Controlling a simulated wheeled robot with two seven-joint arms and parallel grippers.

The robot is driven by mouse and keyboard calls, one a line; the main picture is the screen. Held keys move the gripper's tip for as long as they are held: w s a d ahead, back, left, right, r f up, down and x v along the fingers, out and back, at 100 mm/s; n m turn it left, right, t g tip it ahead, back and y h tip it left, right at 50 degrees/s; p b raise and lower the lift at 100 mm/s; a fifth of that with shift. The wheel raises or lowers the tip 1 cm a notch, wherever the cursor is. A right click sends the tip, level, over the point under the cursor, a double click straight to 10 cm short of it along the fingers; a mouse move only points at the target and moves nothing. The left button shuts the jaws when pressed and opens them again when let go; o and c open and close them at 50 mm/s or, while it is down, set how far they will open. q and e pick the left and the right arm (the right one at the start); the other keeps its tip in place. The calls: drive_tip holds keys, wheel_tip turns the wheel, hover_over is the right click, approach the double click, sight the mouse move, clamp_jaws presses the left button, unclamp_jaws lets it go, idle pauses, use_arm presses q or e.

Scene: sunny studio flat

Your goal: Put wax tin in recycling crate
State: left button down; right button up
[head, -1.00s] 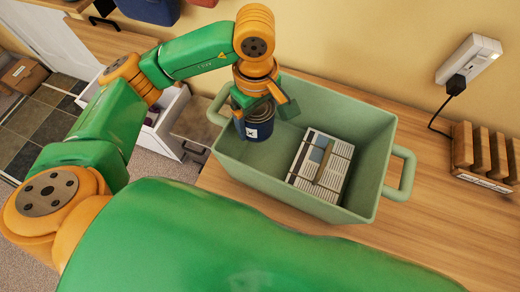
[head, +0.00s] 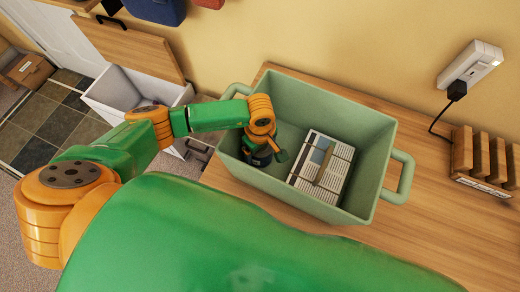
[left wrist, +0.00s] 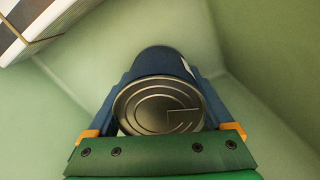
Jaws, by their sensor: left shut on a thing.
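The green recycling crate (head: 375,185) stands on the wooden counter. My left gripper (head: 262,155) reaches down inside its left part. The wax tin is dark blue with a metal end; in the left wrist view the tin (left wrist: 160,105) sits between the two fingers of my left gripper (left wrist: 165,100), which is shut on it. In the head view the tin (head: 262,158) is mostly hidden by the gripper. I cannot tell whether the tin touches the crate floor. My right gripper is not in view.
A tied bundle of papers (head: 321,165) lies in the crate, to the right of the tin. A wooden rack (head: 485,160) and a wall socket with a plug (head: 470,68) are at the right. An open white box or drawer (head: 130,92) stands at the left.

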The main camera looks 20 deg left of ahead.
use_arm(q)
drive_tip(key=shift+f, duration=0.15)
unclamp_jaws()
drive_tip(key=shift+r, duration=0.5)
wheel_tip(320, 180, up, 12)
drive_tip(key=shift+f, duration=0.25)
